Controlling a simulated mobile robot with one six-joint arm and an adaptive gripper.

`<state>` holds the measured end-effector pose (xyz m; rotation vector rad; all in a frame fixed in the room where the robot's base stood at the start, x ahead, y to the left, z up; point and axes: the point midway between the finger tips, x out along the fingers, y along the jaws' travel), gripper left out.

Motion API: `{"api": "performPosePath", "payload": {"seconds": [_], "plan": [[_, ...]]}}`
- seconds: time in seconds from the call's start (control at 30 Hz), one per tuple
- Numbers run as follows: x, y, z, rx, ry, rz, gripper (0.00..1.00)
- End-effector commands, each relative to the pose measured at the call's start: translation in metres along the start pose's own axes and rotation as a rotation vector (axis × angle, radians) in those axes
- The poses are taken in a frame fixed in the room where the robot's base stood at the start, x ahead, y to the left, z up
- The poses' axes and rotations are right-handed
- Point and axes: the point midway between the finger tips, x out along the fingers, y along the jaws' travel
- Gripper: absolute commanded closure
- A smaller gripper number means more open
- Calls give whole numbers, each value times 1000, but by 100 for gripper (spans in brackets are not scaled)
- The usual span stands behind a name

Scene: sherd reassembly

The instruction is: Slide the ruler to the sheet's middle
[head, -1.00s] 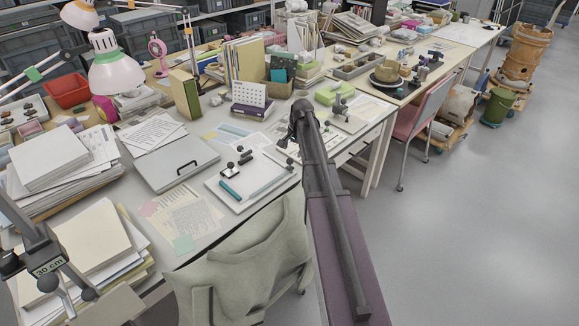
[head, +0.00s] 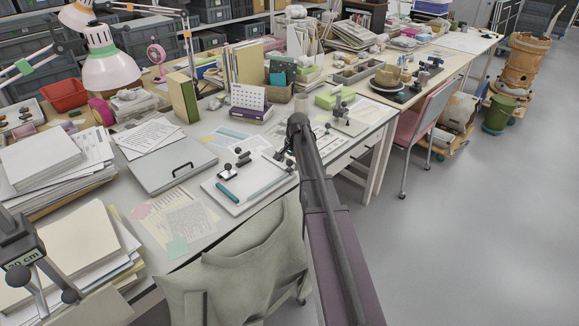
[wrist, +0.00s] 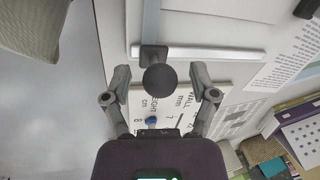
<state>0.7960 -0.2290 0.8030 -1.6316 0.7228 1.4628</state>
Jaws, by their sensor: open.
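A pale ruler (wrist: 215,53), a long strip, lies across the white board in the wrist view. A dark square block with a round black knob (wrist: 160,78) sits near its left end. My gripper (wrist: 160,84) is open, with one finger on each side of the knob and a visible gap on both sides. The sheet (wrist: 225,8) lies beyond the ruler, partly cut off by the frame. In the head view, the white board (head: 236,203) lies near the desk's front edge, and my gripper (head: 284,158) is at its right end, mostly hidden by my arm.
A printed card (wrist: 178,100) lies under my fingers in the wrist view. A grey case (head: 170,162) is to the left. A chair with a draped garment (head: 235,265) stands in front.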

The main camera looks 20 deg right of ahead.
Motion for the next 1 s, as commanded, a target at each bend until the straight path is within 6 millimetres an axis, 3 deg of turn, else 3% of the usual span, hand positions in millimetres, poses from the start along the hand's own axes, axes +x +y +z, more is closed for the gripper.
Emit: {"api": "performPosePath", "payload": {"seconds": [0.33, 0.37, 0.6, 0.83, 1.0], "plan": [[1, 0, 0, -1, 0, 0, 25], [1, 0, 0, -1, 0, 0, 31], [1, -1, 1, -1, 0, 0, 100], [2, -4, 0, -2, -1, 0, 100], [6, -26, -6, -2, -1, 0, 100]]}}
